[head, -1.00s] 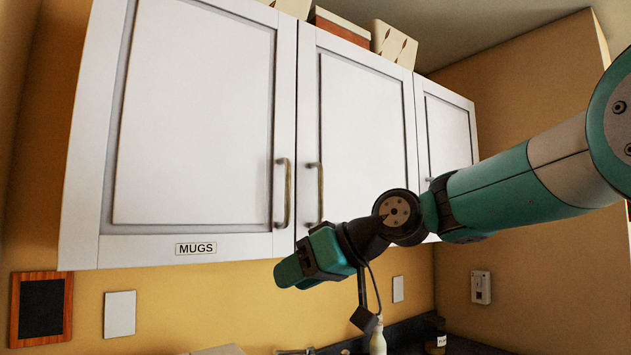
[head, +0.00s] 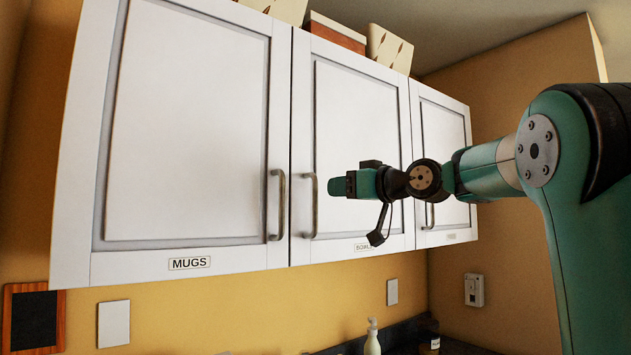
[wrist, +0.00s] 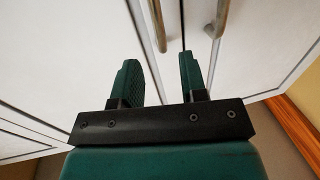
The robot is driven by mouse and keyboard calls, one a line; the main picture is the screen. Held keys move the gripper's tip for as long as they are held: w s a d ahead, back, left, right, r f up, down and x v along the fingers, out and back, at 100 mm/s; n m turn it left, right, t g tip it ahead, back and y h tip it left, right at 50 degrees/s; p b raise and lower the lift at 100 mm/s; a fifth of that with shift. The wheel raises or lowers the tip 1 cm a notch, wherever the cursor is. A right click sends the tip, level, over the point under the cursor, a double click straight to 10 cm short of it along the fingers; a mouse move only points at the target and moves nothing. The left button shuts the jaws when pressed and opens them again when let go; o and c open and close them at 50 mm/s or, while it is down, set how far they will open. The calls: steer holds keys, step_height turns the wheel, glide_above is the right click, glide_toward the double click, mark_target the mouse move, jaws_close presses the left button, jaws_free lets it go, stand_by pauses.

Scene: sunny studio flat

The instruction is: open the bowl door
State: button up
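The bowl door (head: 355,140) is the white middle door of the wall cabinet, and it is closed. Its label (head: 363,247) is partly covered by my arm. Its upright metal handle (head: 309,205) is on the door's left side. My gripper (head: 334,187) is just right of this handle in the head view, at about the height of its upper part. In the wrist view my gripper (wrist: 158,65) is open, with nothing between the fingers. Two handles, the left one (wrist: 158,25) and the right one (wrist: 218,18), show beyond the fingertips on either side of a door seam.
The closed mugs door (head: 185,120) with its handle (head: 278,205) is on the left. Another closed door (head: 443,150) is on the right. Boxes (head: 338,31) stand on top of the cabinet. Below are a counter and a soap bottle (head: 372,338).

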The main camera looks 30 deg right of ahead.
mark_target(317, 190)
steer(key=p+x, duration=0.3)
steer(key=x, duration=0.3)
steer(key=shift+w+a+r, duration=0.15)
steer(key=shift+w+r, duration=0.05)
steer(key=shift+w, duration=0.15)
steer(key=shift+w+a+f, duration=0.15)
steer(key=shift+w+f, duration=0.05)
steer(key=shift+w, duration=0.6)
steer(key=shift+c, duration=0.4)
jaws_close()
